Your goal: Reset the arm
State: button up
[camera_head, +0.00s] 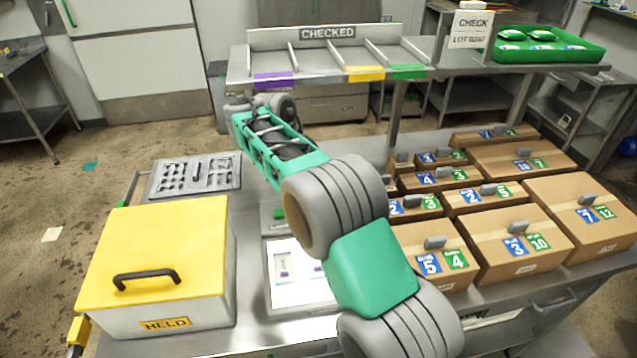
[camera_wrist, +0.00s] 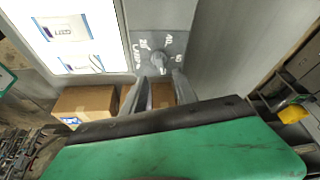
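My arm crosses the middle of the head view from the lower right up to the left, bent over the bench. Its far end is over the bench, in front of the rack marked CHECKED. In the wrist view my gripper (camera_wrist: 161,86) shows as two grey fingers standing apart, with nothing held between them. A cardboard box shows behind the gap. Beyond the fingertips is a grey panel with a rotary knob (camera_wrist: 159,62). I cannot make out the fingers clearly in the head view.
A lit screen (camera_head: 296,272) lies partly behind my arm. A yellow-lidded box marked HELD (camera_head: 165,318) stands left, a grey tray (camera_head: 232,182) behind it. Several numbered cartons (camera_head: 520,240) fill the right. The CHECKED rack (camera_head: 330,78) and a green tray (camera_head: 585,52) stand at the back.

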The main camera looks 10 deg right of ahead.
jog(key=s+d+r+n+t+y, duration=0.1)
jog(key=s+d+r+n, duration=0.25)
jog(key=s, duration=0.25)
jog(key=s+d+r+n+t+y, duration=0.1)
jog(key=s+d+r+n, duration=0.25)
jog(key=s+n, duration=0.2)
jog(key=s+a+f+n+y, duration=0.1)
jog(key=s+f+n, duration=0.1)
jog(key=s, duration=0.6)
jog(key=s+a+f+n+y, duration=0.1)
jog(key=s+a+f+n, duration=0.1)
jog(key=s, duration=0.6)
jog(key=f+n, duration=0.1)
jog(key=n, duration=0.1)
jog(key=shift+a+n+t, duration=0.25)
jog(key=shift+n+t, duration=0.05)
dwell(1.5)
